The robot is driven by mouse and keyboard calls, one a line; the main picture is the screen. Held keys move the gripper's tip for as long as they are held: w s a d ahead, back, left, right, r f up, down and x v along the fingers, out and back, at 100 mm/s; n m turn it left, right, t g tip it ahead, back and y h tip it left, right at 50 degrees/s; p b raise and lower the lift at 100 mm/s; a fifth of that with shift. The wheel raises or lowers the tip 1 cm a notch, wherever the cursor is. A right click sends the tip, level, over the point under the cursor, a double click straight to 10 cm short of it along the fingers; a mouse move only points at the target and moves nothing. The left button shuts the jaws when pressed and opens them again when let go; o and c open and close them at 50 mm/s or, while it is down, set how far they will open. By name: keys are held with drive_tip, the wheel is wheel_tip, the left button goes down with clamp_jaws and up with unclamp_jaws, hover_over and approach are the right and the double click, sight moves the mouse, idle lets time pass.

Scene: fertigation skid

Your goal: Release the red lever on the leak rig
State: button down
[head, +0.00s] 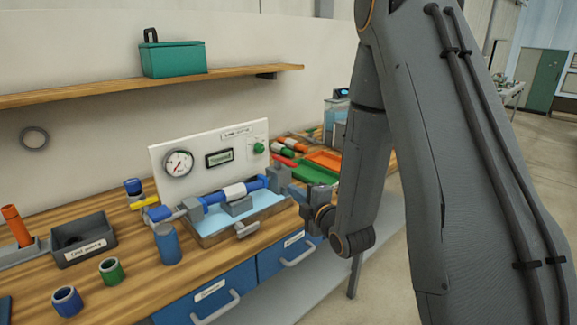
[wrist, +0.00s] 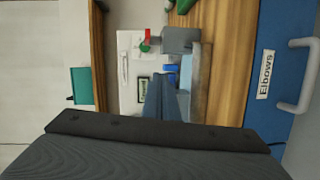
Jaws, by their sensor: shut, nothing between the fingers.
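The leak rig has a white panel (head: 210,148) with a round gauge (head: 177,163), a small display and a green knob (head: 258,148). A blue pipe with a white sleeve (head: 235,191) lies between grey end blocks over a light blue tray (head: 250,215). The red lever (head: 284,161) shows small beside the right end block; it also shows in the wrist view (wrist: 147,36) near the grey block (wrist: 178,40). Its exact position is hard to tell. My gripper (head: 291,189) is shut and empty near the right end of the rig; its fingers (wrist: 165,80) point towards the block.
A blue cup (head: 167,243), green ring (head: 110,271), blue ring (head: 67,300) and dark bin (head: 84,240) stand left on the wooden bench. A green tray (head: 313,172) lies behind my gripper. Blue drawers with handles (head: 215,305) front the bench. A shelf (head: 150,88) runs above.

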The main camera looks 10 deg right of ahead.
drive_tip(key=shift+s+a+r+n+t+y, duration=0.15)
drive_tip(key=shift+r+n+t+y, duration=0.15)
drive_tip(key=shift+r+n+t, duration=0.45)
drive_tip(key=shift+r, duration=0.1)
drive_tip(key=w+d+p, duration=0.1)
drive_tip(key=w+p, duration=0.4)
drive_tip(key=w, duration=0.6)
drive_tip(key=shift+w, duration=0.35)
drive_tip(key=shift+d+g+y, duration=0.1)
drive_tip(key=shift+g+y, duration=0.15)
drive_tip(key=shift+y, duration=0.05)
